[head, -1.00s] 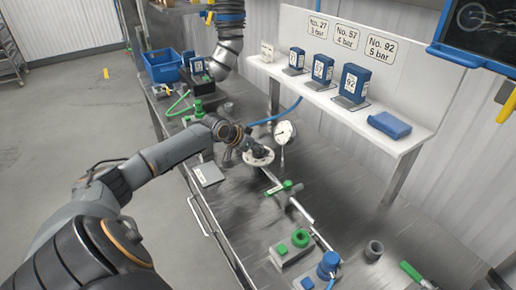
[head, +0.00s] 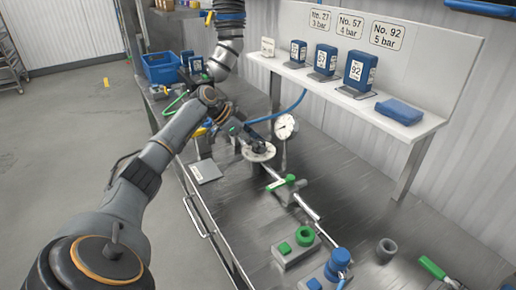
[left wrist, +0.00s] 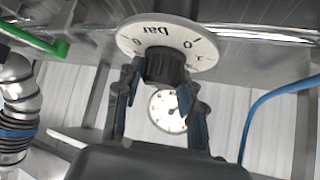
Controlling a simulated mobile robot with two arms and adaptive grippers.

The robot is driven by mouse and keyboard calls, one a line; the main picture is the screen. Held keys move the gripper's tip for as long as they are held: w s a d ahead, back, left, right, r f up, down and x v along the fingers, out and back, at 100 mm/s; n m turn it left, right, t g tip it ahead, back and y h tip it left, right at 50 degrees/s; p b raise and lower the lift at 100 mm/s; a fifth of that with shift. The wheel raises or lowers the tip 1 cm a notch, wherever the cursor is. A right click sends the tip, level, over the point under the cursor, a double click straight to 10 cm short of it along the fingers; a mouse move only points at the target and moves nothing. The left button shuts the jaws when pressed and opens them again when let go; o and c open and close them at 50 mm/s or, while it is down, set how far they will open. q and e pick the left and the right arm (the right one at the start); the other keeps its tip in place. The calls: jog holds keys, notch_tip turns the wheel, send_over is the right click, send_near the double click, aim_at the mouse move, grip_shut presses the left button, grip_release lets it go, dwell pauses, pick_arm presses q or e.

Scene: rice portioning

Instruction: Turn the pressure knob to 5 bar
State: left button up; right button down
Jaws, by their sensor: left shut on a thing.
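The pressure knob is a black ribbed grip (left wrist: 167,68) on a white round dial plate (left wrist: 187,38) marked "bar" with numbers; the plate also shows in the head view (head: 262,156). My left gripper (head: 257,146) reaches it from the back left. In the left wrist view its two fingers (left wrist: 163,88) are closed on either side of the black grip. A white round pressure gauge (head: 285,127) stands just beyond the dial; it also shows in the left wrist view (left wrist: 168,111). Its reading is too small to tell. My right gripper is not in view.
A pipe with a green-handled valve (head: 283,183) runs forward from the dial along the metal bench. A white shelf (head: 340,93) holds blue boxes below signs, including "No. 92 5 bar".

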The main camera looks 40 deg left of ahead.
pick_arm(q)
jog(key=shift+m+g+h+b, duration=0.3)
jog(key=shift+m+b, duration=0.05)
jog(key=shift+m, duration=0.25)
jog(key=o, duration=1.2)
jog(key=v, duration=1.2)
jog(key=shift+a, duration=0.1)
